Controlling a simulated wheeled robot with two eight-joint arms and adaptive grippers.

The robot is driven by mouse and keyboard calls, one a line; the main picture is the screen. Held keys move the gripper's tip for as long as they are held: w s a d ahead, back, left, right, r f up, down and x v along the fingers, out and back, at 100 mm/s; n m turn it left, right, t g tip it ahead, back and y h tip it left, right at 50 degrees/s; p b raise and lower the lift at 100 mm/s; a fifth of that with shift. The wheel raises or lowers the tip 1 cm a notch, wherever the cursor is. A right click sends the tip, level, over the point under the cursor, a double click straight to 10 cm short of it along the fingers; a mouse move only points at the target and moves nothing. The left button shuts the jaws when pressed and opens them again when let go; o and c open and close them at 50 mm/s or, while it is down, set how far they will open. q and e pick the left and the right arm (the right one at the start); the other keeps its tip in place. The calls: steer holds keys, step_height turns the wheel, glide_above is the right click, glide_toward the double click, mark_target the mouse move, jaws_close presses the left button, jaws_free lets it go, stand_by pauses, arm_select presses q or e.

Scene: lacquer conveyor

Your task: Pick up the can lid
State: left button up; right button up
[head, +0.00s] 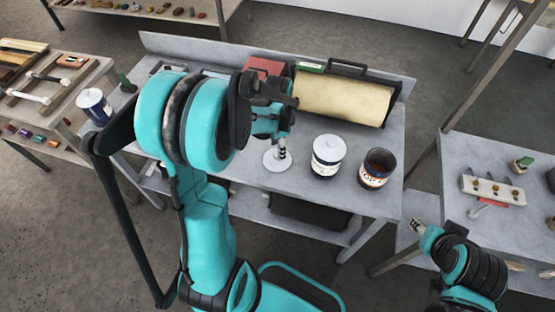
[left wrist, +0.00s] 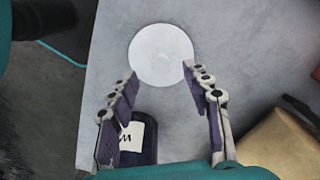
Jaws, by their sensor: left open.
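The can lid is a flat white disc (head: 270,166) on the grey table, left of the cans in the head view. It shows whole in the left wrist view (left wrist: 161,52), lying flat. My left gripper (left wrist: 160,75) is open, with one finger on each side of the lid's near part in that view. In the head view my left gripper (head: 282,148) hangs over the lid and partly hides it. Nothing is between the fingers. Whether the fingertips touch the lid is unclear. My right gripper (head: 418,227) is at lower right, away from the lid, and its jaws are too small to read.
A can with a white lid (head: 328,158) and an open dark can (head: 376,168) stand right of the lid. A beige-fronted case (head: 342,97) and a red box (head: 263,66) are behind. A blue can (head: 94,106) stands at left. A dark-blue labelled can (left wrist: 138,140) is near the fingers.

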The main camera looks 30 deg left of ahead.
mark_target(271, 162)
arm_select(q)
step_height(271, 162, down, 5)
steer(key=shift+w+a+r+b, duration=0.1)
steer(key=shift+r+b, duration=0.1)
steer(key=shift+b, duration=0.75)
steer(key=shift+r, duration=0.1)
steer(key=c, duration=1.1)
